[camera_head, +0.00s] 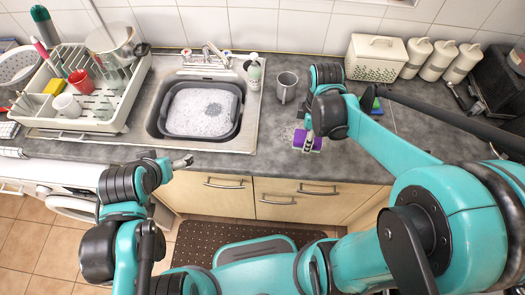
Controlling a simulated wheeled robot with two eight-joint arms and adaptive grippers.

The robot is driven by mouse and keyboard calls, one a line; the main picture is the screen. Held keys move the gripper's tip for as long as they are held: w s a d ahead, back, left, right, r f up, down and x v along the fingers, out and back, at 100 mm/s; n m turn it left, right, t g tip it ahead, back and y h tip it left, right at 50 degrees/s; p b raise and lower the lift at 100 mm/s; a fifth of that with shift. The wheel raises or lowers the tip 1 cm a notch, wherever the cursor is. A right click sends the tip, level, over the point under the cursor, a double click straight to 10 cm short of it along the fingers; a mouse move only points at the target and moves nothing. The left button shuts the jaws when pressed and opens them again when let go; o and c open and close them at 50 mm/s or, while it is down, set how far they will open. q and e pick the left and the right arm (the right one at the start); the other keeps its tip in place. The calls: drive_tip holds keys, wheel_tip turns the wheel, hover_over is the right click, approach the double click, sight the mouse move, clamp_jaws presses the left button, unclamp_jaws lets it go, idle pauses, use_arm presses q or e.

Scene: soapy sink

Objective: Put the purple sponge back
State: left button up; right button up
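The purple sponge (316,144) is at the front of the grey counter, right of the sink. My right gripper (308,139) points down right at it, and its fingers overlap the sponge in the picture. I cannot tell whether the fingers are closed on it or whether the sponge is lifted. My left gripper (187,161) is over the counter's front edge, below the sink, far from the sponge; its fingers are too small to read. A blue and green item (376,107), perhaps another sponge, is partly hidden behind my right arm.
The sink (253,103) holds a dark basin (163,125) of soapy water. A grey mug (287,86) stands behind the sponge. A dish rack (127,106) with a yellow sponge (54,87) is at left. A white bread box (374,60) and canisters (440,60) stand at the back right.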

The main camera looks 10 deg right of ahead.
drive_tip(key=shift+s+a+n, duration=0.35)
drive_tip(key=shift+s+n, duration=0.05)
drive_tip(key=shift+s, duration=0.15)
drive_tip(key=shift+a+f, duration=0.2)
drive_tip(key=shift+a, duration=0.1)
drive_tip(key=b, duration=0.4)
hover_over(270, 150)
wheel_tip(270, 150, down, 7)
drive_tip(key=shift+w+d+r, duration=0.1)
drive_tip(key=shift+w, duration=0.05)
wheel_tip(270, 150, down, 3)
drive_tip(key=shift+f+b, duration=0.2)
drive_tip(key=shift+b, duration=0.25)
drive_tip(key=shift+f, duration=0.25)
